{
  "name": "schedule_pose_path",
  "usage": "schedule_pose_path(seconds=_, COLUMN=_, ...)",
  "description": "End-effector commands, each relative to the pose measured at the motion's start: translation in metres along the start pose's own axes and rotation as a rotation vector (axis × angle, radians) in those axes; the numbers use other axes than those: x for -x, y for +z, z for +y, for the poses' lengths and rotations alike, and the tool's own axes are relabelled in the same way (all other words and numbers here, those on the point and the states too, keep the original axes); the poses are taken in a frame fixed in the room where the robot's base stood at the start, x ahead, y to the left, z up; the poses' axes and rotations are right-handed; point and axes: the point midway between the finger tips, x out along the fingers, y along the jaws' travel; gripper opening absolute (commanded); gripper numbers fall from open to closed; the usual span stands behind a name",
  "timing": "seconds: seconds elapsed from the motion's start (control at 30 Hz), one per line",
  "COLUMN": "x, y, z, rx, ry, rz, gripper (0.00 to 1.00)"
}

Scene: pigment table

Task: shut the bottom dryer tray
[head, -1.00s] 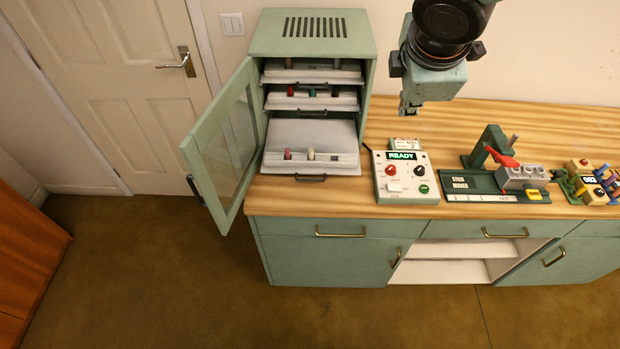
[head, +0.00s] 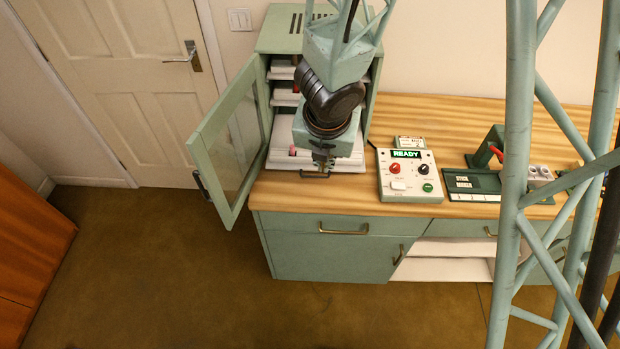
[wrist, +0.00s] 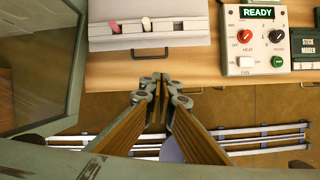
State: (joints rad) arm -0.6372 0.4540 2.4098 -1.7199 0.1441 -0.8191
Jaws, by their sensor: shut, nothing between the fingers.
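The bottom dryer tray (head: 345,162) is white and sticks out of the green dryer cabinet (head: 284,42). Its dark handle (head: 315,175) shows at its front. In the wrist view the tray front (wrist: 180,30) and the handle (wrist: 150,53) are at the top, with a pink stick (wrist: 114,27) and a pale stick (wrist: 146,23) in the tray. My gripper (wrist: 152,88) is shut and empty, its tips below the handle in that view.
The glass-fronted dryer door (head: 228,145) stands open at the left. A control box (head: 407,176) reading READY stands right of the tray, with a stick maker (head: 474,184) farther right. The floor in front of the counter (head: 262,190) is clear.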

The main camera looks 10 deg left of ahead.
Motion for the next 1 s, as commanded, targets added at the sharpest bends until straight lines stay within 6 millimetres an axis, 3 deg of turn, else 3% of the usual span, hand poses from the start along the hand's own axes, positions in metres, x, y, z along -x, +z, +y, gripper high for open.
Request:
schedule_pose_path(seconds=0.1, x=-0.011, y=-0.017, z=0.013, rx=0.115, ry=0.003, rz=0.023, gripper=0.0)
schedule_pose_path(seconds=0.3, x=-0.02, y=-0.03, z=0.022, rx=0.207, ry=0.007, rz=0.04, gripper=0.0)
schedule_pose_path(seconds=1.0, x=-0.027, y=-0.03, z=0.021, rx=0.203, ry=0.007, rz=0.039, gripper=0.0)
